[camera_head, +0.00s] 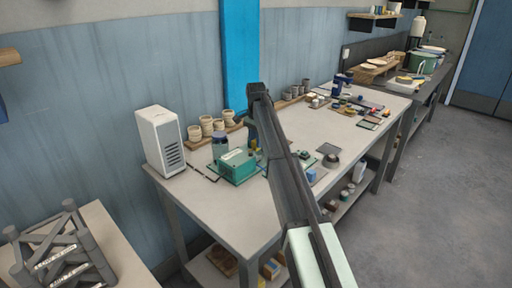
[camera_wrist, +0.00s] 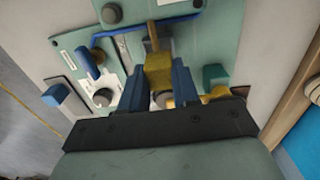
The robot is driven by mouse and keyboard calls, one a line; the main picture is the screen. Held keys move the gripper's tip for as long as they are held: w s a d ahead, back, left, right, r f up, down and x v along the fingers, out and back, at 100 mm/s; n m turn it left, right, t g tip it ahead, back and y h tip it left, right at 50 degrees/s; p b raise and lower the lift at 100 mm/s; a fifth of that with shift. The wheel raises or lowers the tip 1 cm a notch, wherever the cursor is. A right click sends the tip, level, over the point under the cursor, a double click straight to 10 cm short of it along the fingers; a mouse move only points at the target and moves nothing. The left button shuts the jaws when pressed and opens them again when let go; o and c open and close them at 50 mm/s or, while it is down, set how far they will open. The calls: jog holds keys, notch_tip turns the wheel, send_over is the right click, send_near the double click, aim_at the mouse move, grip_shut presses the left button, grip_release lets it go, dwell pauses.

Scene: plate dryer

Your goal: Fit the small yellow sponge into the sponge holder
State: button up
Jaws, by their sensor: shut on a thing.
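In the wrist view, my gripper (camera_wrist: 158,88) has two blue fingers shut on a yellow block, which looks like the small yellow sponge (camera_wrist: 158,70). A thin brown strip (camera_wrist: 153,36) rises just beyond the block; I cannot tell whether they are joined. A pale green panel (camera_wrist: 212,42) with a blue bar (camera_wrist: 140,26) and a dark round knob (camera_wrist: 111,13) lies beyond the fingers. I cannot tell which part is the sponge holder. In the head view, my arm hides most of the gripper's work area, beside a green box (camera_head: 236,166) on the table.
The grey table (camera_head: 240,212) also bears a white vented box (camera_head: 160,142), several beige cups (camera_head: 207,126) and a dark jar (camera_head: 220,146). In the wrist view, a teal block (camera_wrist: 215,76) stands right of the fingers and a blue block (camera_wrist: 55,95) lies left. The table's front left is clear.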

jog(key=shift+f, duration=1.5)
jog(key=shift+f, duration=0.3)
jog(key=o, duration=1)
jog(key=shift+r, duration=0.1)
notch_tip(320, 180, up, 12)
jog(key=shift+r, duration=0.25)
jog(key=shift+d, duration=0.1)
